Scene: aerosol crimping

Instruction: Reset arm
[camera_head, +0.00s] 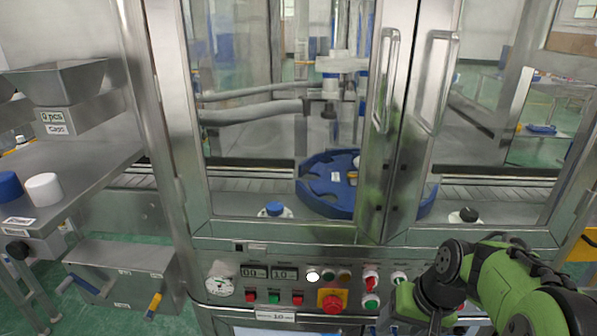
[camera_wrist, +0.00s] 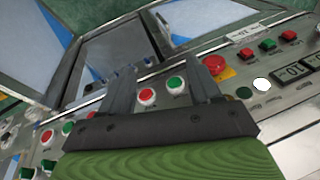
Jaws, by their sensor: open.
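My gripper (camera_wrist: 160,72) is open, with its two dark fingers apart and nothing between them in the wrist view. It is over the machine's control panel (camera_wrist: 222,98). A red and a green button show between the fingers, and a red emergency stop (camera_wrist: 214,64) on a yellow base is just right of the right finger. In the head view my green arm comes in from the lower right, in front of the right part of the panel (camera_head: 245,292). The fingertips cannot be made out there. Whether they touch the panel cannot be told.
Steel-framed glass doors (camera_head: 395,120) stand above the panel. Behind them are a blue star wheel (camera_head: 325,199), a blue-capped bottle (camera_head: 274,210) and a dark-topped bottle (camera_head: 466,215) on the conveyor. A side table (camera_head: 95,165) at left holds a blue cap (camera_head: 9,186) and a white cap (camera_head: 43,189).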

